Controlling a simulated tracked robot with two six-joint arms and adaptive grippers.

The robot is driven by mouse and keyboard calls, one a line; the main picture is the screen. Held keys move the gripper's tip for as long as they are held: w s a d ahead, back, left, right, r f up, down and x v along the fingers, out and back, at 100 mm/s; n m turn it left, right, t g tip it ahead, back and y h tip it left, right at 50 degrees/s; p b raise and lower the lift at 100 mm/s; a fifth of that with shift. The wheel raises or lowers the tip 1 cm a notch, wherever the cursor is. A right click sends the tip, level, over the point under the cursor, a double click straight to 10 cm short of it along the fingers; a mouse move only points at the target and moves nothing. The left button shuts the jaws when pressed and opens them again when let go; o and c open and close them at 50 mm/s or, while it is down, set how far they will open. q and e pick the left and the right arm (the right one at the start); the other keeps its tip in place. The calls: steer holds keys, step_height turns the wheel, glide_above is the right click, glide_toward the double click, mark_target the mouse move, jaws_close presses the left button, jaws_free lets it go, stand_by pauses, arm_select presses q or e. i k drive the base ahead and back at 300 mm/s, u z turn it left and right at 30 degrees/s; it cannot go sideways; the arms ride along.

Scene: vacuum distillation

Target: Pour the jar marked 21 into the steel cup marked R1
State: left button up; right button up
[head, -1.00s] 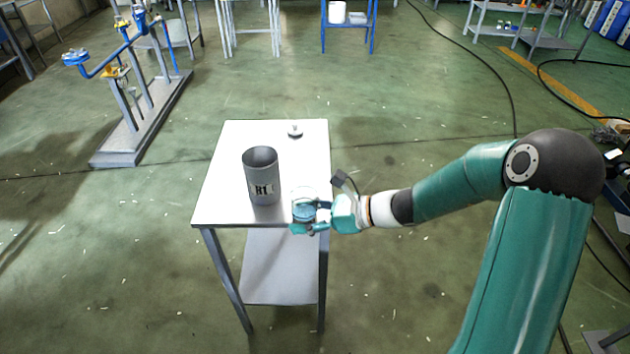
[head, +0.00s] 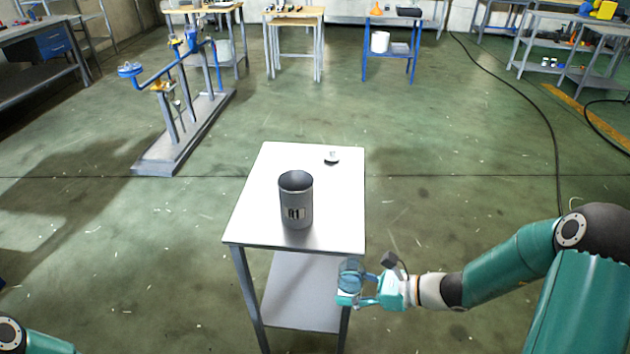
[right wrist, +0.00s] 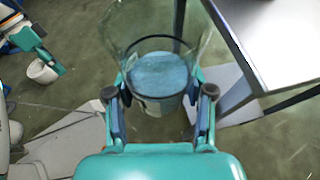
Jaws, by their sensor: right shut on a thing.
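The steel cup R1 (head: 296,205) stands upright on the white table, its open top up and its R1 label facing me. My right gripper (head: 352,290) is shut on a clear jar (head: 350,272) with blue contents, just off the table's near right corner. In the right wrist view the jar (right wrist: 157,78) sits between the fingers (right wrist: 160,105), mouth open and blue contents level inside. A pale label shows low on the jar, but its number cannot be read. Part of my left arm shows at the lower left of the head view; its gripper is outside the frame.
The white table (head: 262,222) has a lower shelf (head: 300,300). A small round lid-like piece (head: 331,156) lies near its far edge. The tabletop around the cup is mostly clear. A blue-armed stand (head: 180,125) stands on the floor at the back left.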

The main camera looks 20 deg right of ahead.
mark_target(295, 187)
steer(key=z, duration=0.15)
steer(key=k, duration=0.95)
steer(key=u, duration=0.45)
steer(key=i, duration=1.5)
steer(key=z, duration=0.05)
